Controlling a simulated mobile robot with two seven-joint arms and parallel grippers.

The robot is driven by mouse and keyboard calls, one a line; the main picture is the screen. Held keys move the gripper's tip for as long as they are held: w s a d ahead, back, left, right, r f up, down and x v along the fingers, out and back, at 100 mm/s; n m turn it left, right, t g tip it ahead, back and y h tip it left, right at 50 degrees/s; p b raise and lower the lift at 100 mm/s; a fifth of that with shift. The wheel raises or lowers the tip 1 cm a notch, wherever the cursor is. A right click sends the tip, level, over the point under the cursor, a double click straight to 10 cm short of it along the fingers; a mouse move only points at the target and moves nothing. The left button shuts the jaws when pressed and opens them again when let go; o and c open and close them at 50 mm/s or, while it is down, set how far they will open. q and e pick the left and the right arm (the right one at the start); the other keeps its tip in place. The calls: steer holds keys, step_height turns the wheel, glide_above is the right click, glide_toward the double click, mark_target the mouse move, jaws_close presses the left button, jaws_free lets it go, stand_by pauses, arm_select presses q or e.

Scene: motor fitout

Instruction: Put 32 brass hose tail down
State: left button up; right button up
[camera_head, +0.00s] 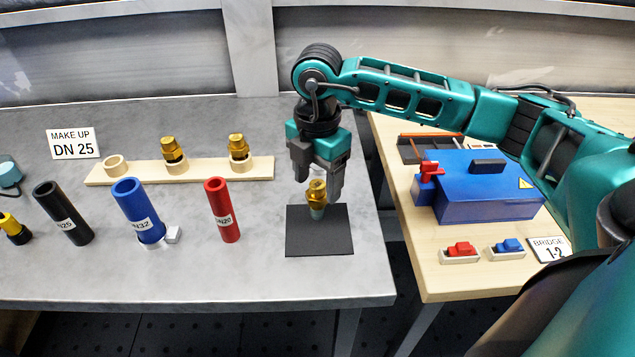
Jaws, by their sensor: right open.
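A brass hose tail (317,191) stands upright on a dark square mat (320,242) near the right end of the grey table. Its lower end looks grey-green. My right gripper (318,186) reaches down from above with its fingers apart on either side of the hose tail's top. The fingers look clear of it, though the near contact is hard to judge. Two more brass hose tails, one in the middle (172,150) and one at the right (239,147), stand in a pale wooden rack (206,169).
Black (64,213), blue (138,211) and red (222,210) hoses stand left of the mat. A "MAKE UP DN 25" sign (73,143) is at the back left. A blue box (487,190) sits on the wooden table beyond a gap at right.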

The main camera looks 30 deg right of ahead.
step_height(320, 180, up, 11)
steer(key=shift+f, duration=0.2)
stand_by(0.4)
